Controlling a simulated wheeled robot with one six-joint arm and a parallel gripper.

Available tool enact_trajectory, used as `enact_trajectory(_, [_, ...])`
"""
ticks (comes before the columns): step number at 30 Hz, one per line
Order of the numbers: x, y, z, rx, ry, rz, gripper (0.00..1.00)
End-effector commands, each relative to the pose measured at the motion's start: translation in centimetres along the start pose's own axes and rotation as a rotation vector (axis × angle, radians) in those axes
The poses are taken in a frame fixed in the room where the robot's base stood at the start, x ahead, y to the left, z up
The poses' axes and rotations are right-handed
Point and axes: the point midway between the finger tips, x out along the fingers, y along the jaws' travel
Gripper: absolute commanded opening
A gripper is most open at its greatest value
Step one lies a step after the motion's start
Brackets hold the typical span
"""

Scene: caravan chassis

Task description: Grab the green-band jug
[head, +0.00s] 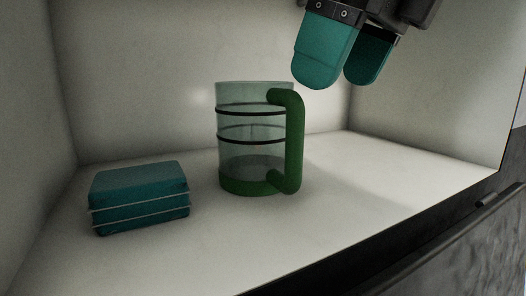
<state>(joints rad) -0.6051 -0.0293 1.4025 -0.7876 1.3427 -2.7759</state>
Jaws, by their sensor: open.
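The green-band jug (236,152) stands upright on the white floor of a compartment. It has a clear body, dark rings around it, a green base band and a thick green handle (295,143) on its right side. My gripper (340,80), with two teal fingertips, is at the upper right of the head view, above and to the right of the jug. It is open and empty, apart from the jug. The nearer finger partly covers the farther one.
A teal box-shaped block with pale bands (139,198) lies left of the jug. White walls (150,75) close the compartment at the back and sides. Its front edge runs diagonally at the lower right, above a dark panel with a rail (450,235). The floor right of the jug is clear.

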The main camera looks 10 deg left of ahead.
Motion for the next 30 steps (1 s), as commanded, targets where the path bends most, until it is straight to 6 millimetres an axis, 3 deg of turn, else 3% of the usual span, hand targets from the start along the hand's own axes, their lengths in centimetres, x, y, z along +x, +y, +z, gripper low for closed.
enact_trajectory(6, [1.9,0.0,4.8,0.001,0.002,0.002,1.0])
enact_trajectory(12, [2.9,0.0,7.3,0.003,0.001,0.001,1.0])
enact_trajectory(16, [3.6,0.0,7.6,0.004,0.001,0.001,1.0])
enact_trajectory(24, [7.7,0.1,7.5,0.004,0.001,0.002,1.0])
enact_trajectory(30, [8.2,0.0,7.6,0.005,0.0,0.0,1.0])
